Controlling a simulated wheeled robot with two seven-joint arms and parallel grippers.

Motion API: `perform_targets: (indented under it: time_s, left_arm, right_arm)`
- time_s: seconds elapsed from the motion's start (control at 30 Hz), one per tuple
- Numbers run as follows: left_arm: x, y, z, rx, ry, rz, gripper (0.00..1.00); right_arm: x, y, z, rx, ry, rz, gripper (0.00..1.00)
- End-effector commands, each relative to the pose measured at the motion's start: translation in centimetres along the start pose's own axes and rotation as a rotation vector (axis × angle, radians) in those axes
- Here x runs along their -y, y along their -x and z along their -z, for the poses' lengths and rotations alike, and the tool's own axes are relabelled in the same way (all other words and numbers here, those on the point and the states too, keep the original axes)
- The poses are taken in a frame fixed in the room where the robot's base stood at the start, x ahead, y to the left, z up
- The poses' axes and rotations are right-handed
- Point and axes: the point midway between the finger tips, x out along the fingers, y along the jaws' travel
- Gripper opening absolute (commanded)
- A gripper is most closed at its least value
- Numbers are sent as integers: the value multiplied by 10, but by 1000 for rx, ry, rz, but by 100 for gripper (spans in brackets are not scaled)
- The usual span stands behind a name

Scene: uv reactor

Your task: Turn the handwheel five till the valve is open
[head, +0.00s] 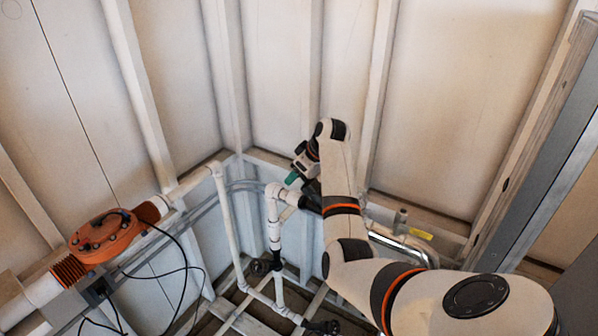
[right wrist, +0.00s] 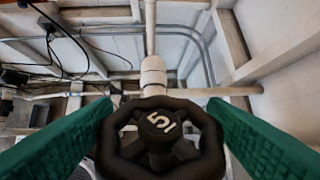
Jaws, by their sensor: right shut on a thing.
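Handwheel five (right wrist: 160,140) is a black lobed wheel with a white 5 on its hub, close up in the middle of the right wrist view. My right gripper (right wrist: 160,110) has its green fingers on the left and right sides of the rim and is shut on it. In the head view the right gripper (head: 293,178) is at the top of the white pipe stand, its green fingertip showing; the wheel there is mostly hidden by my arm. Whether the valve is open cannot be told. My left gripper is not in view.
A white vertical pipe (head: 272,215) stands below the gripper. Other black handwheels sit lower, one at the pipe (head: 261,267) and one at the bottom edge (head: 322,327). An orange reactor housing (head: 106,236) with black cables is at left. Panelled walls close in behind.

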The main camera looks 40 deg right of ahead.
Motion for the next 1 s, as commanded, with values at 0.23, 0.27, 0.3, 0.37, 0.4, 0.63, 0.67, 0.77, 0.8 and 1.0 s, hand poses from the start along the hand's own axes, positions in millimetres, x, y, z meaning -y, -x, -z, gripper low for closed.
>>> perform_targets:
  time_s: [0.23, 0.27, 0.3, 0.37, 0.4, 0.63, 0.67, 0.77, 0.8, 1.0]
  left_arm:
    - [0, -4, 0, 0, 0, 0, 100]
    - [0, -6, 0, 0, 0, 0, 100]
    - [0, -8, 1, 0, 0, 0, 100]
    - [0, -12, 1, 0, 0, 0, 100]
    - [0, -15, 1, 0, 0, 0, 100]
    - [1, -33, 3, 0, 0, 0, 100]
    - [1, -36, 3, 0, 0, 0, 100]
    - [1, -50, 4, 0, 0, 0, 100]
    - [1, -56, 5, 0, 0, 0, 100]
    - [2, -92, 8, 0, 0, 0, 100]
  right_arm:
    - [1, -2, 2, -6, 49, -231, 45]
    - [1, -2, 2, -7, 55, -255, 45]
    - [1, -3, 2, -6, 62, -283, 45]
    - [1, -4, 2, -5, 71, -321, 45]
    - [1, -4, 3, -5, 75, -342, 45]
    - [0, -6, 2, -4, 100, -442, 45]
    - [0, -6, 2, -5, 102, -454, 45]
    - [1, -8, 2, -3, 110, -489, 45]
    - [2, -9, 1, -2, 114, -503, 45]
    - [3, -11, -2, 2, 127, -561, 45]
